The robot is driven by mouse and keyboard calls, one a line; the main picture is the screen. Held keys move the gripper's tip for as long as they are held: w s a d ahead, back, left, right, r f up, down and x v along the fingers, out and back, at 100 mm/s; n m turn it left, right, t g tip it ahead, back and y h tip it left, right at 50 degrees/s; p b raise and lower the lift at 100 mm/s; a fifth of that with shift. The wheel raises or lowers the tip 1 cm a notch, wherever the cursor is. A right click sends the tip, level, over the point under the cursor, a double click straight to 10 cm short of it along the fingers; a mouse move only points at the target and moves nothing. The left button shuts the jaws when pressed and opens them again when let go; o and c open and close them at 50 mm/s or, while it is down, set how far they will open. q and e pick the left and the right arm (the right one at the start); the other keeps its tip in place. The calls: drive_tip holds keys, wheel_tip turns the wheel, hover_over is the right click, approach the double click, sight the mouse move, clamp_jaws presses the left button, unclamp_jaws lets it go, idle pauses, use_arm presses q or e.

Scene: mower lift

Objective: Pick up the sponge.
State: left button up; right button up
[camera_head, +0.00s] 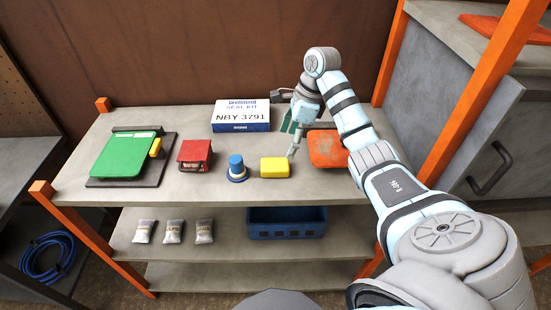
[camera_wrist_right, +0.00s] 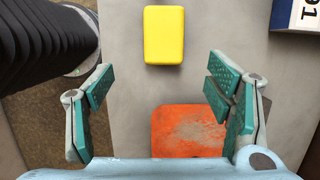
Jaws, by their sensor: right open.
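The sponge appears to be the plain yellow block (camera_head: 274,167) on the upper shelf of the bench, near its front edge. It also shows in the right wrist view (camera_wrist_right: 164,35), at the top centre beyond the fingertips. My right gripper (camera_head: 292,138) is above the shelf, just behind and right of the yellow block. In the wrist view its teal finger pads (camera_wrist_right: 160,90) are wide apart with nothing between them. The yellow block is apart from both fingers. My left gripper is not in view.
An orange worn pad (camera_head: 326,149) lies right of the block, a blue knob (camera_head: 236,169) left of it. A white-and-blue seal kit box (camera_head: 241,115) stands behind. Further left are a red item (camera_head: 195,155) and a green panel (camera_head: 124,156). A blue crate (camera_head: 287,230) sits below.

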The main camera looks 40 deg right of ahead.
sight(276, 163)
drive_tip(key=b+x, duration=0.1)
drive_tip(key=x, duration=0.1)
drive_tip(key=b+x, duration=0.2)
drive_tip(key=x, duration=0.1)
drive_tip(key=b+x, duration=0.1)
drive_tip(key=x, duration=0.1)
drive_tip(key=shift+w+a+f+b, duration=0.2)
drive_tip(key=shift+w+f+b, duration=0.15)
drive_tip(key=shift+w, duration=0.1)
drive_tip(key=shift+x, duration=1.2)
drive_tip(key=shift+w+a+f, duration=0.15)
drive_tip(key=shift+w, duration=0.05)
drive_tip(key=c, duration=1.2)
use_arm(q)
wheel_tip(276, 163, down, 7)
use_arm(e)
drive_tip(key=shift+c, duration=0.2)
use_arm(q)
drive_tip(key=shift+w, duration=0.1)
